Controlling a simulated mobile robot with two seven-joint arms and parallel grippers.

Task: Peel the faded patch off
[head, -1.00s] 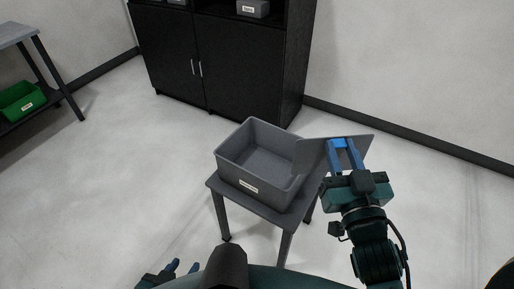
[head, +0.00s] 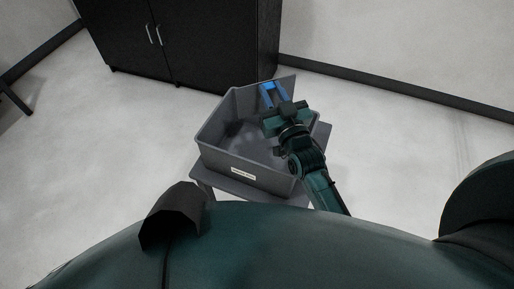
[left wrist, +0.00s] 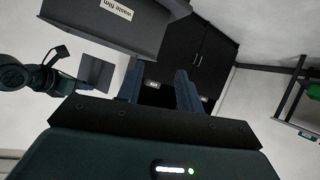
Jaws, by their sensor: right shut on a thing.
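My right gripper (head: 268,88) is shut on a thin grey sheet, the faded patch (head: 286,84), at the back of the head view. It holds the patch over the far side of the grey bin (head: 228,158), and the patch partly hides the bin's far rim. The bin stands on a small grey table (head: 215,183) and its front bears a label, which reads "waste film" in the left wrist view (left wrist: 117,8). My left gripper (left wrist: 160,88) is open and empty, with its two fingers apart. It is out of the head view.
A black two-door cabinet (head: 180,40) stands against the back wall. Pale floor (head: 400,140) is clear to the right of the bin and to the left.

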